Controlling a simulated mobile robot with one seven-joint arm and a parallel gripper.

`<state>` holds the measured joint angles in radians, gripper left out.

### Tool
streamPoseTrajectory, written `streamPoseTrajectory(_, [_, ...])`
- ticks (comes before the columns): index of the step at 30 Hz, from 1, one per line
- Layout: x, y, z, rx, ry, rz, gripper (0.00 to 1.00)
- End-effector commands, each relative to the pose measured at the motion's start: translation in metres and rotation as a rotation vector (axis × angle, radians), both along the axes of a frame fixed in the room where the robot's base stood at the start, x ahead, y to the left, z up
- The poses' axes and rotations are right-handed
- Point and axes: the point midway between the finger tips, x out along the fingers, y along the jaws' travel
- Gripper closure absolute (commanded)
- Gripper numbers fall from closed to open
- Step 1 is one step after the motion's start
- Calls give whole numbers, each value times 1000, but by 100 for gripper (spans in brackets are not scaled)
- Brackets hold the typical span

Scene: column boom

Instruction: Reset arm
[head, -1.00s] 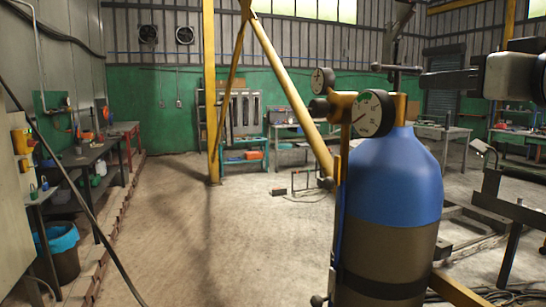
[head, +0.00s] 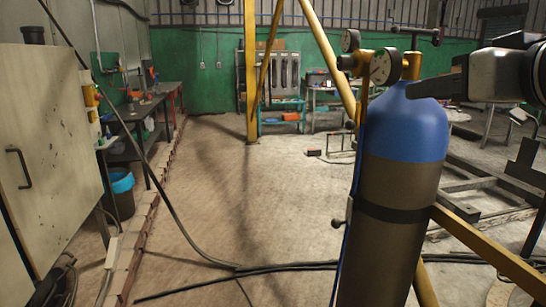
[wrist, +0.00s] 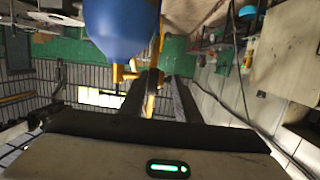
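My gripper (wrist: 166,90) shows in the wrist view with its two dark fingers apart and nothing between them. In the head view my gripper (head: 412,89) comes in from the upper right, and its dark finger overlaps the top of the blue gas cylinder (head: 405,130). I cannot tell whether they touch. The cylinder stands upright, with a blue top and a grey-brown body. It also shows in the wrist view (wrist: 122,28) at the top, upside down. A brass valve with a round gauge (head: 381,68) sits on its top.
Yellow braces (head: 475,240) stand beside and behind the cylinder. A cabinet (head: 50,145), a workbench (head: 140,112) and a bin (head: 121,195) line the left. Black cables (head: 270,268) cross the floor. The middle floor is clear.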

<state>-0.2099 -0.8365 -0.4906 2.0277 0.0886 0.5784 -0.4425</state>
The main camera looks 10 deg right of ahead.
Motion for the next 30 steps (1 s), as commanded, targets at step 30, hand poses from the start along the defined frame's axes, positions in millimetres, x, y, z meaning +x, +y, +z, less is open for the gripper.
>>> streamPoseTrajectory(30, [-70,159,-121,-11,856,2,70])
